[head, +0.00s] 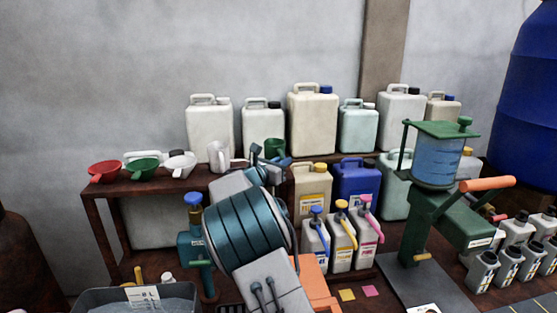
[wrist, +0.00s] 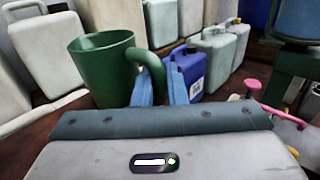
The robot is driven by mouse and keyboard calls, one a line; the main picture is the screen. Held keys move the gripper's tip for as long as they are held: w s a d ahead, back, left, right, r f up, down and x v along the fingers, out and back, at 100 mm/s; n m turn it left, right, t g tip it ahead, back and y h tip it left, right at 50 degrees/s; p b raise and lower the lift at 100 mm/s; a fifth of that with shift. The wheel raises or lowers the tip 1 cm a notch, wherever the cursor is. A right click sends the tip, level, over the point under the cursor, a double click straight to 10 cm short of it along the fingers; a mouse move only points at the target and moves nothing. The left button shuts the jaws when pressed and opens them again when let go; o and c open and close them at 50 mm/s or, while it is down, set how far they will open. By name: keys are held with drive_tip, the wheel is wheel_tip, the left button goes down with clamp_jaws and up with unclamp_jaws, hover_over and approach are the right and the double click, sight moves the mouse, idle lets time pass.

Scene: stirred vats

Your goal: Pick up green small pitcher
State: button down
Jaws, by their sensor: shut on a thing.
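The green small pitcher (wrist: 105,70) stands upright on the shelf in the wrist view, with its handle towards the right. My gripper (wrist: 160,88) has its blue fingers shut on the pitcher's handle. In the head view the pitcher (head: 275,147) is small and partly hidden behind my gripper (head: 268,158) and arm. Whether its base touches the shelf is hidden.
A white pitcher (head: 217,156) and red (head: 104,171), green (head: 142,168) and white (head: 180,163) funnels stand left on the shelf (head: 130,187). Large canisters (head: 312,122) line the back. A green hand-cranked machine (head: 437,210) stands at right.

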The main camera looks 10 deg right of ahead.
sight(282, 152)
drive_tip(key=shift+r, duration=0.1)
drive_tip(key=shift+r, duration=0.6)
wheel_tip(282, 152, up, 3)
drive_tip(key=shift+f, duration=0.2)
drive_tip(key=s+d+r+b, duration=0.2)
drive_tip(key=d+r, duration=0.5)
drive_tip(key=d, duration=0.4)
drive_tip(key=shift+s, duration=0.9)
